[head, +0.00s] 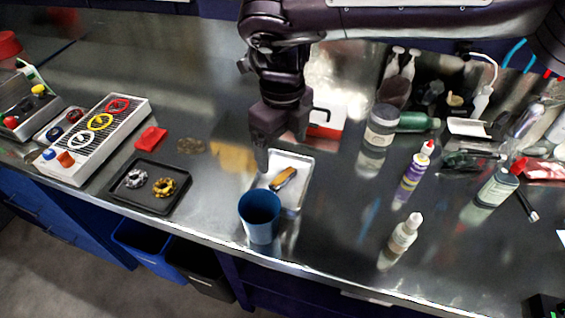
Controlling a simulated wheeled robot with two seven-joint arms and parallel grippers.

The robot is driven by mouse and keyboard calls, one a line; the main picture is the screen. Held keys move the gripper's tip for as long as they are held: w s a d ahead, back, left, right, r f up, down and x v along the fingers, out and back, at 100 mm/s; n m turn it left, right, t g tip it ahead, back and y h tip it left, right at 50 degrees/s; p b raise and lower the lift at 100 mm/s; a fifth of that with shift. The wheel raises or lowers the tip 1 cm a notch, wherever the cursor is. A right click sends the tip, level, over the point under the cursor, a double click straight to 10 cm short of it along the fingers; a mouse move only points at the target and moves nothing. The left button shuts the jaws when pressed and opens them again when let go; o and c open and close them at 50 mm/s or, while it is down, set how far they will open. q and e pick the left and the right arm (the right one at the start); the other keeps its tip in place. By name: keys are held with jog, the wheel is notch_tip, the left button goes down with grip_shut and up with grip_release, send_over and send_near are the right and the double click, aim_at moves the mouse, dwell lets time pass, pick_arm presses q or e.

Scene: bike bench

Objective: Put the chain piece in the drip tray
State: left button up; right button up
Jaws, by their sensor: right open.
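A small elongated orange-brown and dark piece (284,178), which looks like the chain piece, lies inside a shallow white tray (301,163), which looks like the drip tray, near the bench's front edge. My right gripper (283,150) points down just above and behind the tray. Its fingers are apart, with nothing seen between them, and it is clear of the piece. A blue cup (260,215) stands in front and hides the tray's front left part. My left gripper is not in view.
A black tray (128,195) with a silver and a gold toothed ring stands left, beside a red block (151,138) and a white rack (75,167) of coloured rings. Bottles (416,170) and a jar (381,126) crowd the right. Bare bench lies between the trays.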

jog(key=shift+r, duration=2.25)
